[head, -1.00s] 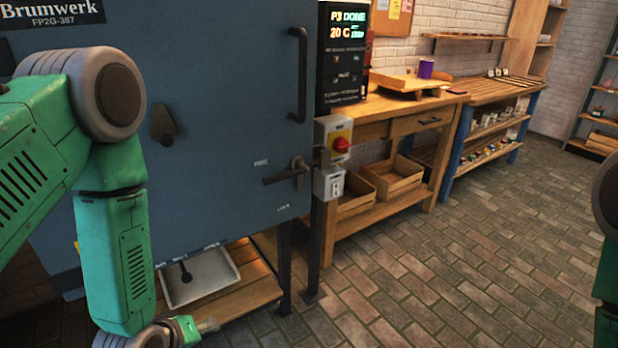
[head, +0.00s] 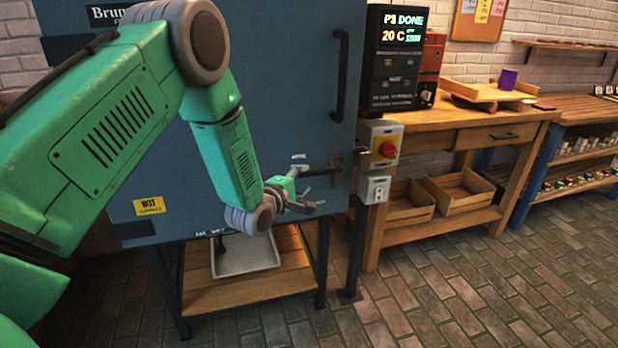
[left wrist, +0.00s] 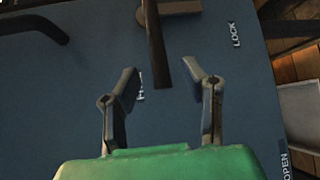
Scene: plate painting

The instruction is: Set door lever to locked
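The door lever (head: 322,171) is a dark bar on the right side of the blue kiln door (head: 285,110). It lies nearly horizontal, its free end pointing left, beside a small white label (head: 299,156) too small to read surely. My left gripper (head: 305,200) is at the lever's free end. In the left wrist view the lever (left wrist: 156,45) reaches in between the two open fingers of my left gripper (left wrist: 163,75), with gaps visible on both sides. A LOCK label (left wrist: 235,34) is to the right of the lever there. My right gripper is out of view.
A long vertical handle (head: 340,75) is above the lever. A red knob on a switch box (head: 386,150) and a grey box (head: 375,189) are just right of it. A workbench (head: 470,117) with crates stands right. A grey tray (head: 245,256) sits below the kiln.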

